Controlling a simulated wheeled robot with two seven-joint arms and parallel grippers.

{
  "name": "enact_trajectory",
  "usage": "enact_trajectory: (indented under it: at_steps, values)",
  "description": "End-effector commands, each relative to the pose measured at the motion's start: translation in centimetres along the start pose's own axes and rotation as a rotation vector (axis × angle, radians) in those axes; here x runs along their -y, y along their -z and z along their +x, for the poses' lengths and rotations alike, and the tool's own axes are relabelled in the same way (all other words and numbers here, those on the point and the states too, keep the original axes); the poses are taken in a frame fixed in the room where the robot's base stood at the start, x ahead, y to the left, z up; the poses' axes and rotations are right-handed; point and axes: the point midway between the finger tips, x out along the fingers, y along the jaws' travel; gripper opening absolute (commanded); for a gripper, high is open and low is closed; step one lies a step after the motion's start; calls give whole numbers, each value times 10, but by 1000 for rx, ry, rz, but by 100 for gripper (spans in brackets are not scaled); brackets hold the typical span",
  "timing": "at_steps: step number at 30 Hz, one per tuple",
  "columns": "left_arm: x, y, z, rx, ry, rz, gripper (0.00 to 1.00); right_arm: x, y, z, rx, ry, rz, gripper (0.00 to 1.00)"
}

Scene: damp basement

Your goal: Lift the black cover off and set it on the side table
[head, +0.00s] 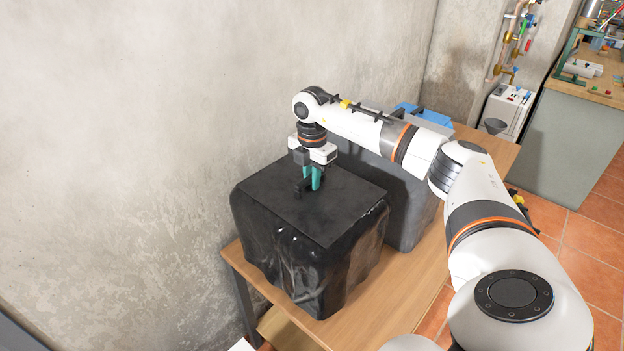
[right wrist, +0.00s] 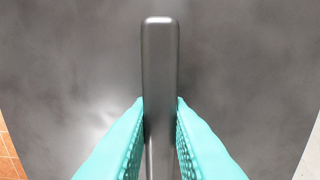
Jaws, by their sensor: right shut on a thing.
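The black cover (head: 345,203) has a flat square top and wrinkled glossy sides that hang down. It sits on a wooden table near the wall, and what is under it is hidden. My right gripper (head: 312,188) points straight down at the middle of the cover's top. Its teal fingers are shut on the cover's upright bar handle (right wrist: 160,60), with one finger on each side in the right wrist view. The cover's top (right wrist: 70,60) fills the background there. My left gripper is not in view.
The wooden table (head: 370,318) has bare room in front of the cover. A grey box (head: 412,215) stands just behind the cover, with a blue item (head: 408,108) further back. A workbench (head: 570,150) with tools stands at the far right. The plaster wall is close on the left.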

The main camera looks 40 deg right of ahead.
Motion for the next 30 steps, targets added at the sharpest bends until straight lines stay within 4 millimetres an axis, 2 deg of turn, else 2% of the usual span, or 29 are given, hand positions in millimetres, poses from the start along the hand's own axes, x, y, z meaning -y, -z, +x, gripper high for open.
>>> enact_trajectory:
  at_steps: [1,30]
  values:
    - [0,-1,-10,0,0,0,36,0,0,-12,0,2,0,0]
    - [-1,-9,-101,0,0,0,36,0,0,-128,0,2,0,0]
